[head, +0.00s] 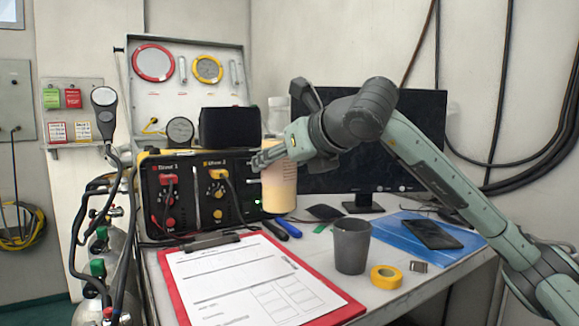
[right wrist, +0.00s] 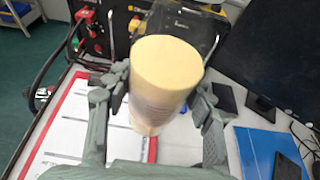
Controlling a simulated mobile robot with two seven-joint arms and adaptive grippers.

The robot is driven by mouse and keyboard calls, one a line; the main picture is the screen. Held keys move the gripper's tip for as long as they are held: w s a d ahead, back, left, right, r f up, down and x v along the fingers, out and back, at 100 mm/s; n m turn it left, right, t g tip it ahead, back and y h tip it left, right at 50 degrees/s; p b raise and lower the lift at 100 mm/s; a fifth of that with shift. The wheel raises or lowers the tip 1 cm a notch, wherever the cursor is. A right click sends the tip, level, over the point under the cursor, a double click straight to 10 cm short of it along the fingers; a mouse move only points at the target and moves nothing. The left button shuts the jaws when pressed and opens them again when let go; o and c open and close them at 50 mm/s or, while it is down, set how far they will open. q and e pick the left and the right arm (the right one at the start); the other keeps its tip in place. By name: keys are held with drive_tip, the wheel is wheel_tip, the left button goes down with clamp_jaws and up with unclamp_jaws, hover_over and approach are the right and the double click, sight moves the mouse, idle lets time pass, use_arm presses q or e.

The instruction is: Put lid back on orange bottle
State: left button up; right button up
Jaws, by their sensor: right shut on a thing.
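A pale orange, cream-toned cylinder, which looks like the orange bottle (head: 279,188), stands upright at the back of the table, in front of the monitor. My right gripper (head: 268,156) is at its upper part and shut on it. In the right wrist view the bottle (right wrist: 167,65) sits between the two fingers of the right gripper (right wrist: 160,98), with a smooth, flat pale end facing the camera. I cannot make out a separate lid, nor tell whether the bottle's base touches the table. My left gripper is not in view.
A red clipboard (head: 180,298) with paper lies at the front. The black control panel (head: 203,200) is left of the bottle; the monitor (head: 420,120) is behind.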

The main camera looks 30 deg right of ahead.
drive_tip(key=o, duration=0.9)
clamp_jaws()
